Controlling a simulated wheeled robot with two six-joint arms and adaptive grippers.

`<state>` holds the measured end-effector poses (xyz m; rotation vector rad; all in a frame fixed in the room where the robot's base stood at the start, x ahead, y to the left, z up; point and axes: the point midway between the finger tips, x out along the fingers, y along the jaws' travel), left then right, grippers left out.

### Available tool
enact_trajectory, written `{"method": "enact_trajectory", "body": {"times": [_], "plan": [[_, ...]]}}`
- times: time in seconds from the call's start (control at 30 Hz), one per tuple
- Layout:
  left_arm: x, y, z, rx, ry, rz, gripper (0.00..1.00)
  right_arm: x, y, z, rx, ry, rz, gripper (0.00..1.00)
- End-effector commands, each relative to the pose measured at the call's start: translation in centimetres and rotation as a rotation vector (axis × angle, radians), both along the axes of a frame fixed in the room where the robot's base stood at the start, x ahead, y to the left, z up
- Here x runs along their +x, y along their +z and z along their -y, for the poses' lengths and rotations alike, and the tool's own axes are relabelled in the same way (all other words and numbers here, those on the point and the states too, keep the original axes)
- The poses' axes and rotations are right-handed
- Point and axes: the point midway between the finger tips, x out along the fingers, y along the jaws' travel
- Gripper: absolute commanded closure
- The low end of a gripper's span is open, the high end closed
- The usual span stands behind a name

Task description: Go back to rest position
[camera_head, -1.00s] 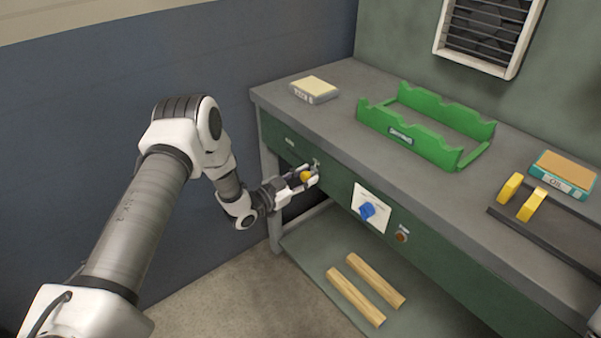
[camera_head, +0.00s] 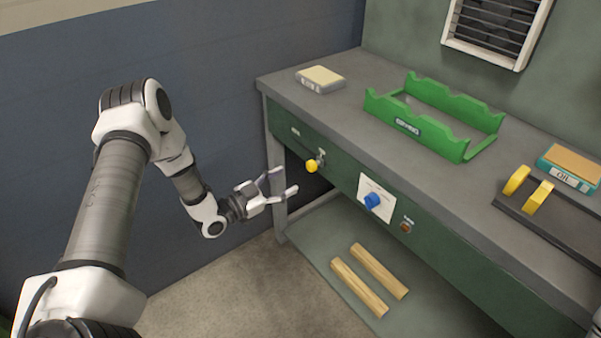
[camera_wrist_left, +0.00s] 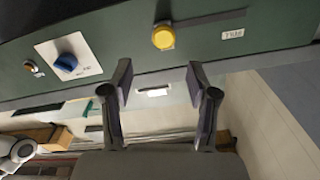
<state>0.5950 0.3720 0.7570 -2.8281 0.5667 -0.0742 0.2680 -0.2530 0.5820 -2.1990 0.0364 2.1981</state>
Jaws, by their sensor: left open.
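My left gripper (camera_head: 282,188) is open and empty, in front of the bench's left end. It stands apart from the yellow knob (camera_head: 312,166) on the green front panel. In the left wrist view, the open fingers of the left gripper (camera_wrist_left: 160,85) frame empty space, with the yellow knob (camera_wrist_left: 163,37) beyond them. A blue knob (camera_head: 373,200) on a white plate sits to the right of the yellow one; it also shows in the left wrist view (camera_wrist_left: 67,62). My right gripper is not in view.
The grey bench (camera_head: 352,107) carries a green rack (camera_head: 463,148), a pale-topped block (camera_head: 320,79), a box (camera_head: 569,168) and yellow pieces (camera_head: 517,180) on a dark strip. Two wooden bars (camera_head: 358,287) lie on the lower shelf (camera_head: 320,240). Floor left of the bench is clear.

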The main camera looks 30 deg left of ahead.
Motion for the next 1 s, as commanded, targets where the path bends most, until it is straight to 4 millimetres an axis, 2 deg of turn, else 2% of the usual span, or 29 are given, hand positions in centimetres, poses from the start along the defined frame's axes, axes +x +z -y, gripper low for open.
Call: {"method": "enact_trajectory", "body": {"times": [0.17, 0.63, 0.7, 0.77, 0.87, 0.9, 0.97, 1.0], "plan": [[-1.7, 0.0, -0.6, 0.0, -0.001, 0.001, 0.41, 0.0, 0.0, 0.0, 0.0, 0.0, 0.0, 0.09], [-1.7, 0.0, -0.6, 0.001, -0.001, 0.0, 0.41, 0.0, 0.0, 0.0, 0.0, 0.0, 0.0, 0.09], [-1.8, 0.3, -0.5, 0.002, -0.005, -0.004, 0.41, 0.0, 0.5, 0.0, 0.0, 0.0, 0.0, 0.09], [-1.6, 0.8, 1.1, 0.013, -0.042, -0.015, 0.41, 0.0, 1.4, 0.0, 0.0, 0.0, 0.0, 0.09], [-2.3, 1.0, 6.6, 0.021, -0.141, -0.082, 0.41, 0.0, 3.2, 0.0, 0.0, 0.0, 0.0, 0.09], [-3.2, 0.4, 9.6, 0.027, -0.168, -0.163, 0.41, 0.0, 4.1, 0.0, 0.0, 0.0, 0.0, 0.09], [-5.9, -1.9, 13.7, 0.041, -0.175, -0.361, 0.41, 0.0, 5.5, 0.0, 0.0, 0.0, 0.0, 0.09], [-8.5, -3.9, 15.5, 0.055, -0.155, -0.523, 0.41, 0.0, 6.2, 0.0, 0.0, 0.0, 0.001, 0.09]]}}
